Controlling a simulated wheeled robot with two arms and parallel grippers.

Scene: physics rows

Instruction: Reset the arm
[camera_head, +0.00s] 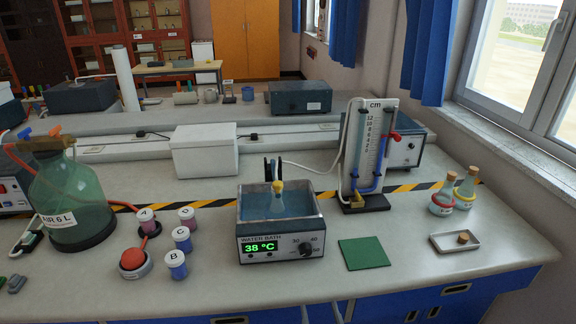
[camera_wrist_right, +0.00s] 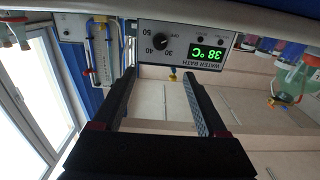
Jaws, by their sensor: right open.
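My right gripper (camera_wrist_right: 160,78) shows in the right wrist view, which is turned upside down. Its two dark fingers are wide apart with nothing between them. The front panel of the water bath (camera_wrist_right: 185,45) lies beyond the fingertips, apart from them, and reads 38 °C. In the head view the water bath (camera_head: 280,245) stands on the bench with a yellow-topped flask (camera_head: 277,200) in its water. I cannot make out either gripper in the head view, and my left gripper is not seen.
A large green glass bottle (camera_head: 72,200) and several lettered jars (camera_head: 182,239) stand left of the bath. A manometer (camera_head: 372,150) stands behind right, and a green mat (camera_head: 364,253) lies right of the bath. Stoppered flasks (camera_head: 466,187) and a white tray (camera_head: 455,243) are farther right.

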